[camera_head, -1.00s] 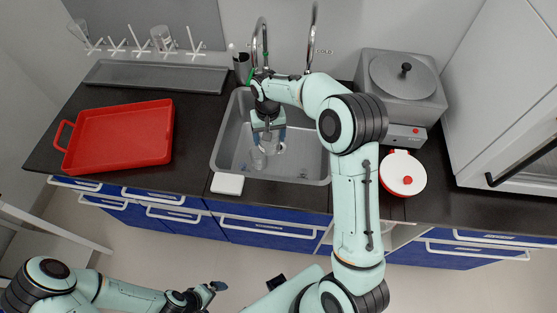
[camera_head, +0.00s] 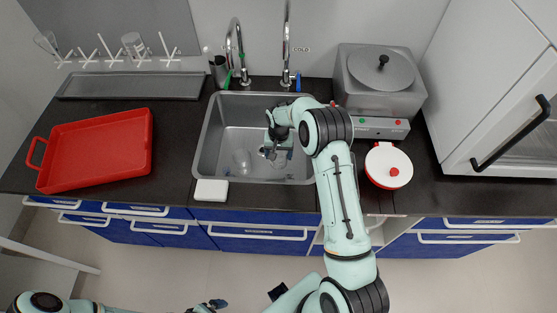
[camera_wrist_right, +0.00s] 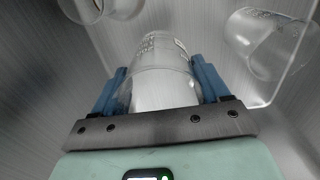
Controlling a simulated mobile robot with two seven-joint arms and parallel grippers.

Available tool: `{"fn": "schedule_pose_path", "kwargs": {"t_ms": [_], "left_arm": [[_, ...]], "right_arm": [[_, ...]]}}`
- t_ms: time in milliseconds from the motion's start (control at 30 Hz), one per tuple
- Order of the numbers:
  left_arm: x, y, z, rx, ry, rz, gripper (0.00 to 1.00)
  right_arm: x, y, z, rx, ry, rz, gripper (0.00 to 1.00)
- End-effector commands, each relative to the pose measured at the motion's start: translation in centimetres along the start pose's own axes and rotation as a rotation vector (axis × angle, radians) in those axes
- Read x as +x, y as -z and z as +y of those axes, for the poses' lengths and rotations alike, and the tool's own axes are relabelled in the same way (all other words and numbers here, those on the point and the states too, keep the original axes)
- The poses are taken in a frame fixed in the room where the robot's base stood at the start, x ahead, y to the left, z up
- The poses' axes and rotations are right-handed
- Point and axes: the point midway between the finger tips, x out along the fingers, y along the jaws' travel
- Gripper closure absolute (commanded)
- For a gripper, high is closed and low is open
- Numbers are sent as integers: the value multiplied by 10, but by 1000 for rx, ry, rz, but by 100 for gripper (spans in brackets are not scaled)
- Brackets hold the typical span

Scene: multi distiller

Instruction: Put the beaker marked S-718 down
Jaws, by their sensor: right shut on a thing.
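My right gripper (camera_head: 278,154) is down inside the sink in the head view. In the right wrist view its two blue fingers (camera_wrist_right: 165,88) are shut around a clear beaker (camera_wrist_right: 162,72), one finger on each side. Marks show on this beaker's glass, but I cannot read them. A second clear beaker (camera_head: 242,158) is in the sink left of the gripper. A beaker also shows at the upper right of the wrist view (camera_wrist_right: 262,48), apart from the fingers. My left gripper (camera_head: 212,305) is at the bottom edge of the head view, far from the sink; its jaw state is unclear.
The steel sink (camera_head: 205,150) has walls around my right gripper and two taps (camera_head: 287,50) behind it. A red tray (camera_head: 95,150) stands left, a white block (camera_head: 211,190) at the sink's front edge. A red-and-white pot (camera_head: 388,166) and a grey bath (camera_head: 380,85) stand right.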

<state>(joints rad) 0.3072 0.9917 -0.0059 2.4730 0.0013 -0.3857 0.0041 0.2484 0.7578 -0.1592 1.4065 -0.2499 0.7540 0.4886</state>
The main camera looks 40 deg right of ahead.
Motion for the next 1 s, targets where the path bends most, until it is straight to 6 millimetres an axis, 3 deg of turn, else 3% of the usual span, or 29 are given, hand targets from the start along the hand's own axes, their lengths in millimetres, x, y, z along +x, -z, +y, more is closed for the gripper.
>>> {"fn": "schedule_pose_path", "kwargs": {"t_ms": [167, 400, 800, 833, 900, 1000], "left_arm": [[-1, 0, 0, 0, 0, 1, 0], [-3, 2, 2, 1, -1, 2, 0], [0, 0, 0, 0, 0, 0, 0], [0, 0, 0, 0, 0, 0, 0], [0, 0, 0, 0, 0, 0, 0], [-1, 0, 0, 0, 0, 0, 0]], "right_arm": [[12, 0, 0, 1, 0, 0, 63], [45, 0, 0, 2, 0, 0, 63], [52, 0, 0, 1, 0, 1, 63], [53, 0, 0, 1, 0, 1, 22], [52, 0, 0, 1, 0, 1, 0], [52, 0, 0, 1, 0, 1, 0]]}}
